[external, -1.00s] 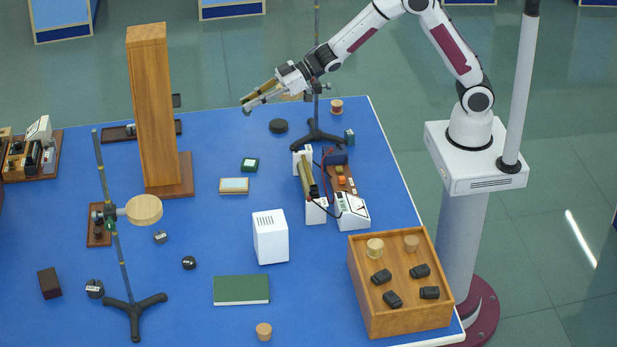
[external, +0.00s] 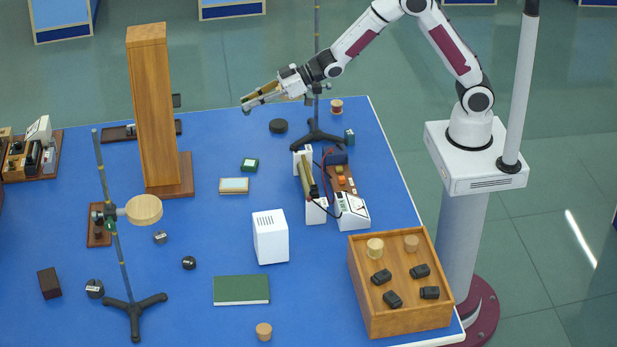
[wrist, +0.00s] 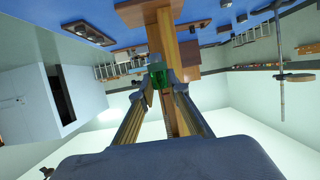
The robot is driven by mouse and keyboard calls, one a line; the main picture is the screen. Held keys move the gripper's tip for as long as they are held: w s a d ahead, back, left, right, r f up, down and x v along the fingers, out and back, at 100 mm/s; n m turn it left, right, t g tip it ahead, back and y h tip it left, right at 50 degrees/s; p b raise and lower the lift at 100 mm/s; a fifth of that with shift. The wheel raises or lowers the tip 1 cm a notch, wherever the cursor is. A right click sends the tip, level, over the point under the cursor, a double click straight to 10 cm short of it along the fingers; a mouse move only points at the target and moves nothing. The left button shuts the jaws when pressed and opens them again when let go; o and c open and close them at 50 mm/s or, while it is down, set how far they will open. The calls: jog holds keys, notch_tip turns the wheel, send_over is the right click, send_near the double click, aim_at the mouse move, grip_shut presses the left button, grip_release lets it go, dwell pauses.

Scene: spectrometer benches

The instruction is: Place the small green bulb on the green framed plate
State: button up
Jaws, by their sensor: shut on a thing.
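The small green bulb (wrist: 157,77) is between the fingertips of my gripper (wrist: 160,84) in the wrist view. My gripper is shut on it. In the external view my gripper (external: 246,103) is raised over the far part of the blue table, right of the tall wooden column, with only a tiny dark green bit showing at its tip. A small green-framed plate (external: 249,165) with a pale centre lies flat on the table, below the gripper in the picture and apart from it.
A tall wooden column (external: 154,105) stands left of my gripper. A stand with a thin rod (external: 317,130) is to the right. A wood-framed pale plate (external: 234,185), white box (external: 270,238) and green book (external: 241,290) lie nearer. Blue table (external: 215,230) is bare between them.

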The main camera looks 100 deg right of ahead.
notch_tip(320, 180, down, 14)
jog(key=shift+f, duration=0.1)
dwell(0.6)
jog(key=shift+f, duration=1.85)
jog(key=shift+f, duration=0.15)
jog(key=o, duration=0.9)
